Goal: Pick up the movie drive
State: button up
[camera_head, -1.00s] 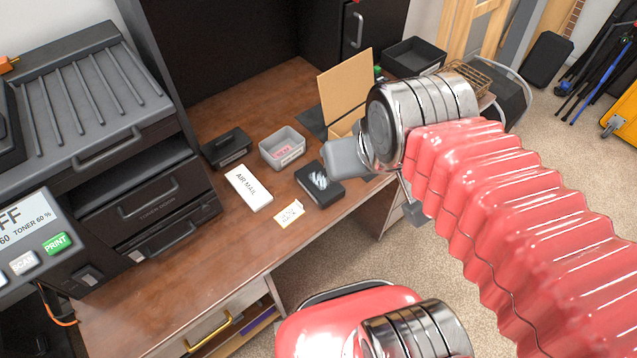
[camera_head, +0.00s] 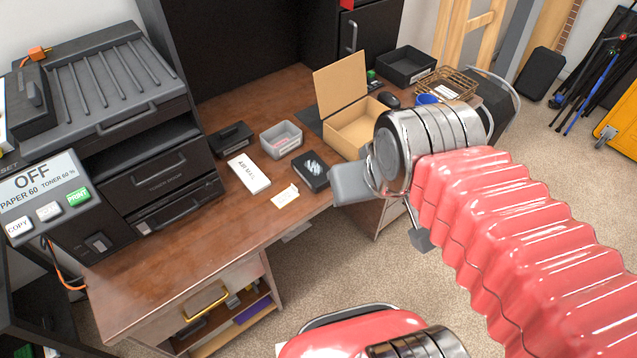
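A small black box with a white marking on top (camera_head: 311,172) lies near the front edge of the brown desk. It may be the movie drive, but I cannot read its marking. A small yellowish note card (camera_head: 285,196) lies just in front of it. My gripper (camera_head: 381,214) is just right of the black box in the picture, apart from it. Its two grey fingers are spread, with nothing seen between them. The gripper's metal wrist hides part of the desk's right side.
A white "AIR MAIL" box (camera_head: 249,174), a grey bin (camera_head: 281,140) and a black hole-punch-like item (camera_head: 230,139) stand left of the black box. An open cardboard box (camera_head: 355,125) is behind it. A large printer (camera_head: 150,180) stands at left. The desk's front left is clear.

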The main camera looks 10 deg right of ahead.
aim_at(311, 169)
jog(key=z, duration=0.1)
jog(key=k, duration=1)
jog(key=u, duration=0.85)
jog(key=i, duration=1)
